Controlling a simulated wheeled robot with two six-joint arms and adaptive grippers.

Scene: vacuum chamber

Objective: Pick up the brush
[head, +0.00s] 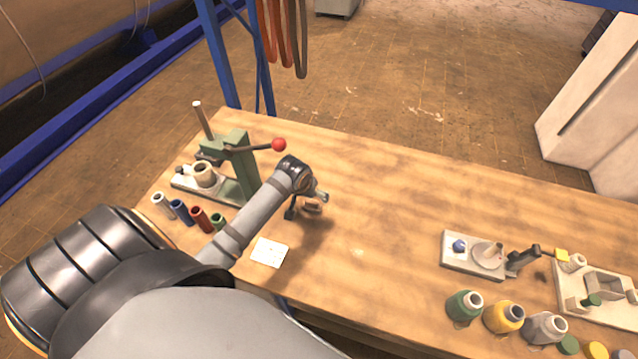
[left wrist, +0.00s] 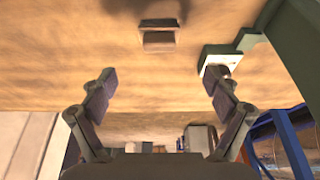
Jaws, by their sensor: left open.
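A small brown and grey block-like thing, probably the brush (head: 312,208), lies on the wooden table below my left gripper (head: 306,205). In the left wrist view the same small thing, the likely brush (left wrist: 158,38), shows at the top middle, in front of the open fingers and apart from them. Its fine shape is too small to tell. My left gripper (left wrist: 160,95) is open with nothing between its fingers. My right gripper is in neither view.
A green press (head: 238,160) with a red-knobbed lever stands left of my gripper, with several small spools in front. A white card (head: 269,252) lies near the front edge. Bottles (head: 465,306) and fixtures (head: 474,255) stand right. The table's middle is clear.

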